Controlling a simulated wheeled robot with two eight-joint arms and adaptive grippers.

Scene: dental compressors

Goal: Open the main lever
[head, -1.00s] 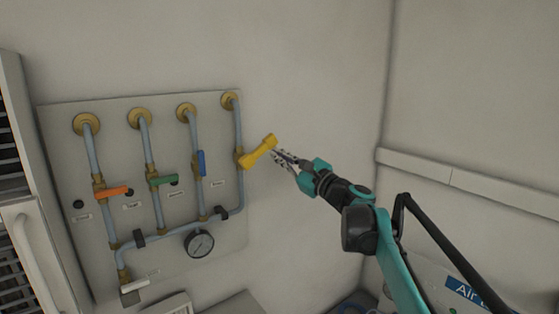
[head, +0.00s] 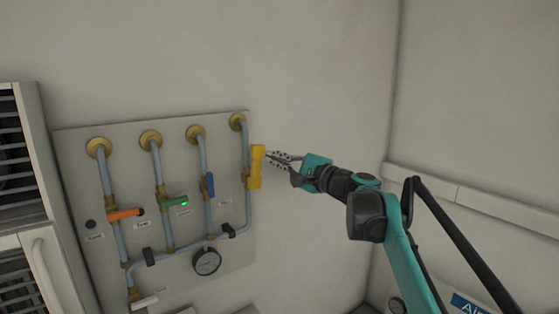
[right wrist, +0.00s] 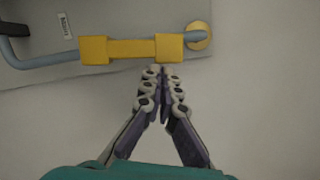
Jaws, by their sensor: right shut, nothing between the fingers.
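The main lever is the yellow lever (head: 256,168) on the rightmost pipe of the wall panel. It stands nearly upright, in line with its pipe. In the right wrist view the yellow lever (right wrist: 132,49) lies along the blue pipe, near a small label that seems to read "Mains" (right wrist: 66,25). My right gripper (head: 269,156) is shut and empty, with its fingertips at the right side of the lever's upper end. In the right wrist view the fingertips (right wrist: 161,72) are at the lever's edge; whether they touch cannot be told. My left gripper is not in view.
The panel (head: 180,235) also carries an orange lever (head: 125,214), a green lever (head: 174,201), a blue lever (head: 210,185), a white lever (head: 145,302) and a round gauge (head: 207,262). A louvred cabinet (head: 30,190) stands at left. The wall right of the panel is bare.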

